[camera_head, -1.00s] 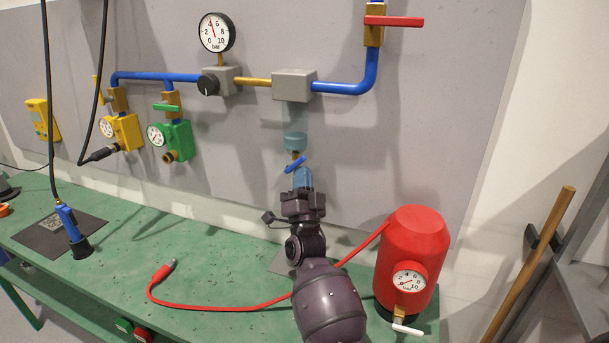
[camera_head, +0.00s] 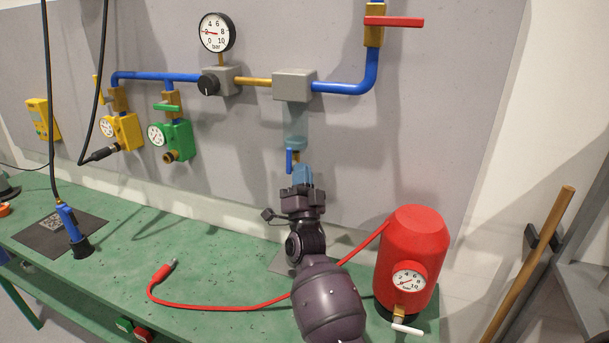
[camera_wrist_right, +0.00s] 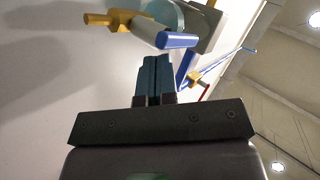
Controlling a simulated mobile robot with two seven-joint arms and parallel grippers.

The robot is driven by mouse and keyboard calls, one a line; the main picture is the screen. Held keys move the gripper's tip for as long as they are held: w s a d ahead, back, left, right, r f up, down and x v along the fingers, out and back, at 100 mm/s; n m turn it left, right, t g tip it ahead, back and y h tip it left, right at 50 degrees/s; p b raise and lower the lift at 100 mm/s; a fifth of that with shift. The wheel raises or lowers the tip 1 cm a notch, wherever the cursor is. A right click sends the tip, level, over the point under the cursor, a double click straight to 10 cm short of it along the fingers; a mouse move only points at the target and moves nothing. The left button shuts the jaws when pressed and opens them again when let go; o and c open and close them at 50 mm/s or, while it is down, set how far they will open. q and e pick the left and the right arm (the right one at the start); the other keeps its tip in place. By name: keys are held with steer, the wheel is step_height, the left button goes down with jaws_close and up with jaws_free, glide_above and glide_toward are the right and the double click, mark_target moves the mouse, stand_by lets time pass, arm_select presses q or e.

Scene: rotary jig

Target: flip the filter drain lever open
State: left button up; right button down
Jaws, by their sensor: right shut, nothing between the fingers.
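The filter (camera_head: 295,88) is a grey block on the wall panel with a clear bluish bowl (camera_head: 295,122) under it. The blue drain lever (camera_head: 289,161) hangs nearly vertical beside the brass drain fitting (camera_head: 296,168) below the bowl. My right gripper (camera_head: 302,171) is just below and right of the lever, with its blue fingers shut and empty. In the right wrist view the lever (camera_wrist_right: 178,40) lies just beyond the fingertips (camera_wrist_right: 154,62), with the brass drain part (camera_wrist_right: 122,20) to its left. I cannot tell whether they touch. My left gripper is not in view.
A pressure gauge (camera_head: 215,33) and regulator knob (camera_head: 208,84) sit left of the filter. A red valve handle (camera_head: 395,21) is above right. A red tank (camera_head: 413,250) and red hose (camera_head: 215,306) are on the green bench (camera_head: 120,245) near my right arm.

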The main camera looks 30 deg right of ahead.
steer(key=shift+f, duration=0.15)
steer(key=shift+f+b, duration=1.95)
steer(key=shift+f, duration=0.35)
step_height(320, 180, down, 5)
steer(key=b, duration=0.3)
